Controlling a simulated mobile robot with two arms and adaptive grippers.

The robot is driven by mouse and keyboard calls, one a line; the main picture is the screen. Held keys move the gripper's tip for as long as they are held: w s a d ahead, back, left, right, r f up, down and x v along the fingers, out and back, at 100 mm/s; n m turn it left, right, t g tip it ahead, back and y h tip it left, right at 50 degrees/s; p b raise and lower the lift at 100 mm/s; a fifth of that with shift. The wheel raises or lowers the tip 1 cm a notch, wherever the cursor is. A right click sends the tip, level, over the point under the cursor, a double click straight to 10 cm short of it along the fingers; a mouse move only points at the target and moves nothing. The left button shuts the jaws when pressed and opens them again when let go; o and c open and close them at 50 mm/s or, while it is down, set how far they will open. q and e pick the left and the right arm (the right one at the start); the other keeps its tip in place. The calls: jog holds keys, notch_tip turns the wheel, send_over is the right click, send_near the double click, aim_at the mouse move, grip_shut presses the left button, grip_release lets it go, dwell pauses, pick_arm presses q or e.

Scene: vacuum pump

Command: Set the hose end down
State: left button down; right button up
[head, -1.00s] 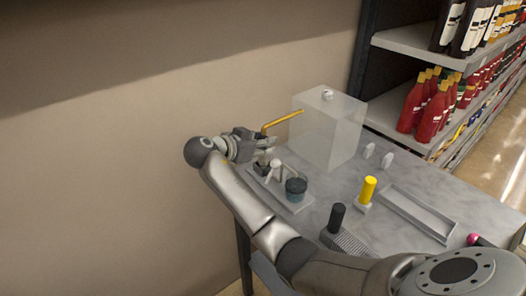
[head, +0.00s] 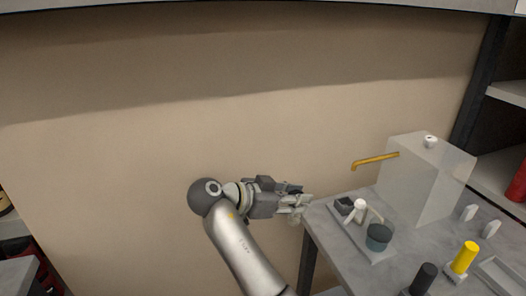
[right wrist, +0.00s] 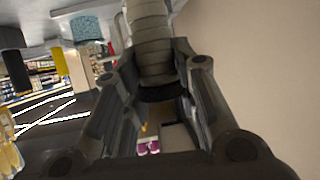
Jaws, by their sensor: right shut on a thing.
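My right gripper (head: 298,201) is at the left edge of the grey table (head: 325,232) in the head view. In the right wrist view its fingers are closed around a ribbed grey hose end (right wrist: 151,40) with a dark band at its lower part. In the head view the hose is mostly hidden by the fingers. A small tray with a white-topped pump part (head: 357,210) and a dark blue jar (head: 378,238) stands to the right of the gripper, apart from it. My left gripper is not in view.
A clear box (head: 425,180) with a gold tube (head: 375,161) stands at the table's back. A yellow cylinder (head: 465,257), a black cylinder (head: 424,278) and two white discs (head: 480,221) stand to the right. A beige wall is behind. The table's front left corner is bare.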

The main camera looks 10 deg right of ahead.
jog(key=shift+w+d+f+n+t, duration=0.1)
jog(key=shift+d+f+n+t, duration=0.25)
jog(key=shift+n+t, duration=0.3)
jog(key=shift+w+d+f+n+t+y+p, duration=0.1)
jog(key=shift+d+f+n+t+y+p, duration=0.1)
jog(key=shift+n+t+y, duration=0.3)
jog(key=shift+d+f+n+t+y+p, duration=0.1)
jog(key=shift+d+n+t+y+p, duration=0.1)
jog(key=shift+n+t, duration=0.45)
jog(key=shift+d+r+n+t+y, duration=0.1)
jog(key=shift+n+t+y, duration=0.45)
jog(key=shift+t, duration=0.25)
jog(key=shift+r+n+t+y+p, duration=0.3)
jog(key=shift+r+n+t+y, duration=0.3)
jog(key=shift+n+t+y, duration=0.5)
jog(key=s+a+r+n+t+y+p, duration=0.1)
jog(key=s+a+r+n+t+y, duration=0.2)
jog(key=s+r+n+y, duration=0.3)
notch_tip(320, 180, up, 3)
jog(key=shift+a+r+n+y, duration=0.15)
jog(key=shift+a+n+y, duration=0.2)
jog(key=shift+n+y, duration=0.9)
